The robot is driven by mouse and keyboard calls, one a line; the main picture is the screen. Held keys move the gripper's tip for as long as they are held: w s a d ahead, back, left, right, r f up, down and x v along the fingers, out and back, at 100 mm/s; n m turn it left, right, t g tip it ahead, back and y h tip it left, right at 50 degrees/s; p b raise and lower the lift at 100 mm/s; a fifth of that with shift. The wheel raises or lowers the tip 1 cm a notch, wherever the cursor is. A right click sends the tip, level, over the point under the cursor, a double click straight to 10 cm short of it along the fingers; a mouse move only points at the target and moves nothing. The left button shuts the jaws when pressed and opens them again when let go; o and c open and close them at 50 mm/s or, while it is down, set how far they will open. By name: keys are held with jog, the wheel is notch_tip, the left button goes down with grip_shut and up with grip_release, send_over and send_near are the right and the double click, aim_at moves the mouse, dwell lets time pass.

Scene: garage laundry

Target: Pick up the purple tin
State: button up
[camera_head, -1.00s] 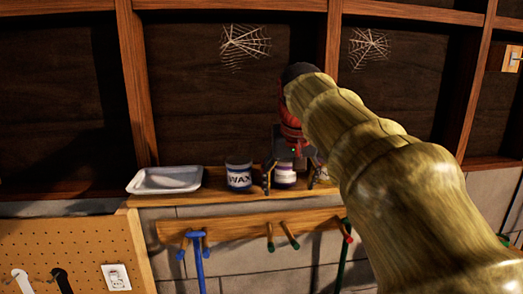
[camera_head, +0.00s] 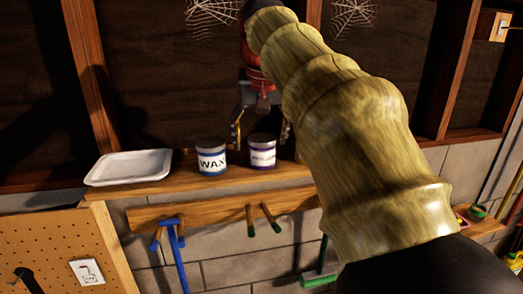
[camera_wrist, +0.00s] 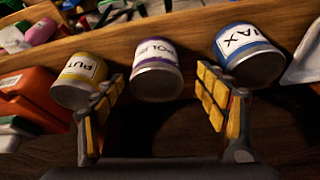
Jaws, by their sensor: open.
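The purple tin (camera_head: 262,152) is white with purple bands and stands upright on the wooden ledge. In the wrist view the purple tin (camera_wrist: 157,70) shows between the fingers, its label partly legible. My gripper (camera_head: 262,131) is open and empty, its fingers at either side of the tin's top in the head view. In the wrist view my gripper (camera_wrist: 162,88) has yellow-padded fingers spread wider than the tin. No clear contact with the tin shows.
A blue-banded WAX tin (camera_head: 211,160) stands close left of the purple tin, beside a white tray (camera_head: 130,167). In the wrist view a yellow-banded tin (camera_wrist: 80,80) stands on the other side. Tools hang on a rail (camera_head: 215,208) below.

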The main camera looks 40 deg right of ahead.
aim_at(262, 139)
jog(key=x, duration=0.3)
jog(key=shift+s+d+f+p, duration=0.15)
jog(key=shift+d+p, duration=0.15)
jog(key=shift+d+f, duration=0.1)
jog(key=shift+f, duration=0.2)
jog(key=shift+c, duration=0.6)
jog(key=c, duration=1.3)
